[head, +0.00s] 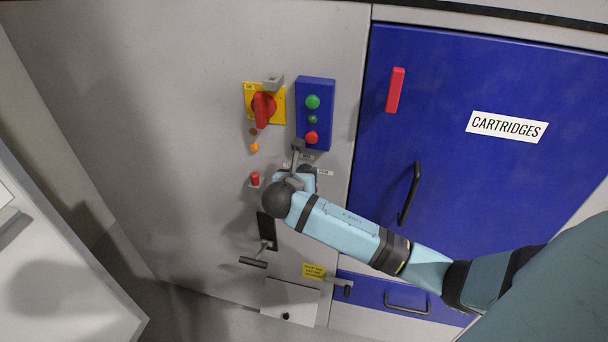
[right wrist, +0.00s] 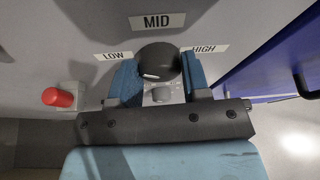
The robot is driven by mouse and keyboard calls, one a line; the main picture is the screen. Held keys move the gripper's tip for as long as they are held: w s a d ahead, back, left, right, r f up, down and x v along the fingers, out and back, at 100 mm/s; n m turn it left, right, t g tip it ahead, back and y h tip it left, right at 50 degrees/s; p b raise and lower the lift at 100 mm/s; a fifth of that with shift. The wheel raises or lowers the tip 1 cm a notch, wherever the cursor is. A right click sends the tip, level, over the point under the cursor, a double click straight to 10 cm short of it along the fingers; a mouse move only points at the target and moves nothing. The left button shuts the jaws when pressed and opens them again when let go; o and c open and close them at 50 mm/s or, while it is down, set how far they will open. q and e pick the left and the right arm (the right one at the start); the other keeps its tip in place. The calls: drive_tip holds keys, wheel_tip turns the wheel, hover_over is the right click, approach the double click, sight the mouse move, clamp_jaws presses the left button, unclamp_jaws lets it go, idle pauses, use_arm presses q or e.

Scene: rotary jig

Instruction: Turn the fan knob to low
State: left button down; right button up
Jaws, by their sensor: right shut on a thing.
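The black round fan knob (right wrist: 158,60) is on the grey panel in the right wrist view, with a small white mark on its lower front. Label LOW (right wrist: 113,56) is at its left, MID (right wrist: 157,21) above it and HIGH (right wrist: 204,49) at its right. My right gripper (right wrist: 158,75) is shut on the knob, one blue finger at each side. In the head view the right gripper (head: 307,175) is at the panel below the blue button box, and my wrist hides much of the knob. My left gripper is in neither view.
A red button (head: 255,179) is to the left. The blue button box (head: 326,92) and a red rotary switch (head: 263,108) are above. The blue cartridges door (head: 460,180) with handles is to the right.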

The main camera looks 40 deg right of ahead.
drive_tip(key=shift+w+a+n+g+h, duration=0.1)
drive_tip(key=shift+n+g+h, duration=0.55)
drive_tip(key=shift+n, duration=0.6)
drive_tip(key=shift+w+a+n+g+h, duration=0.1)
drive_tip(key=shift+n+g+h, duration=0.5)
drive_tip(key=shift+n, duration=0.65)
drive_tip(key=shift+f+t+h, duration=0.1)
drive_tip(key=shift+t+h, duration=0.15)
drive_tip(key=o, duration=0.9)
drive_tip(key=shift+o, duration=0.2)
drive_tip(key=v, duration=1.3)
drive_tip(key=shift+a+r, duration=0.25)
drive_tip(key=shift+a, duration=0.05)
